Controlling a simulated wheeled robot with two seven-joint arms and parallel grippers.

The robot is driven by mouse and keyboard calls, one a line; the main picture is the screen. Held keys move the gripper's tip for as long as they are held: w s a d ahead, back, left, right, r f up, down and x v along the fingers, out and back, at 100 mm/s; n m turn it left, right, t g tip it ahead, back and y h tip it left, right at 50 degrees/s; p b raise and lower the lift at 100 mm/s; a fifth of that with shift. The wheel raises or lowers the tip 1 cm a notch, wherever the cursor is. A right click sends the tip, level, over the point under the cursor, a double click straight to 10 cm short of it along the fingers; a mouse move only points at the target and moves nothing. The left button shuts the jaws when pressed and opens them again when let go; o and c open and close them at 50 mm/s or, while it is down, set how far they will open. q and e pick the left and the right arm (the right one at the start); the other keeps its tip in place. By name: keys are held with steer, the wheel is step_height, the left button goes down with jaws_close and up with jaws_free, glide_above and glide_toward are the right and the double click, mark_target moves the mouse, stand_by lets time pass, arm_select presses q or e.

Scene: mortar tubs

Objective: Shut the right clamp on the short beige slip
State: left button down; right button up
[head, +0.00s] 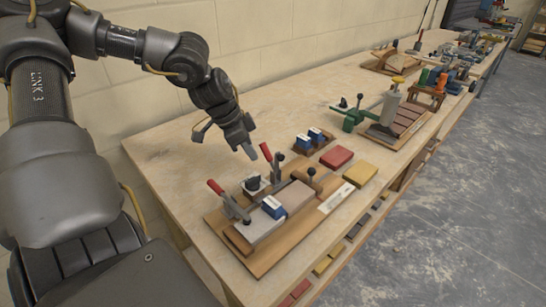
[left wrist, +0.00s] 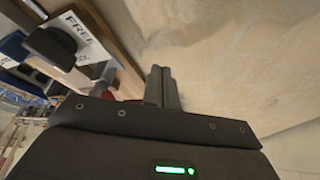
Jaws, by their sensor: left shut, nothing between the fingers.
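A wooden fixture board (head: 262,265) on the bench carries two red-handled clamps. The right clamp (head: 266,153) has its handle standing up, tilted to the left. The left clamp (head: 216,187) has its handle slanting up to the left. A beige-grey slip (head: 294,195) lies on the board between and in front of them; whether it is the short one I cannot tell. My left gripper (head: 252,153) is shut and empty, just left of the right clamp's handle. Its fingers also show in the left wrist view (left wrist: 161,87), with a bit of red behind them. My right gripper is out of view.
A blue block (head: 273,207) sits on the slip. A white card (head: 262,185) with a black knob is between the clamps; its lettering shows in the left wrist view (left wrist: 92,35). Red (head: 336,157) and yellow (head: 361,173) blocks lie to the right. The bench left of the board is bare.

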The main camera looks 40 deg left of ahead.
arm_select(q)
steer(key=shift+a+f+b, duration=0.45)
steer(key=shift+a+f, duration=0.25)
steer(key=shift+f, duration=0.2)
steer(key=shift+f, duration=0.1)
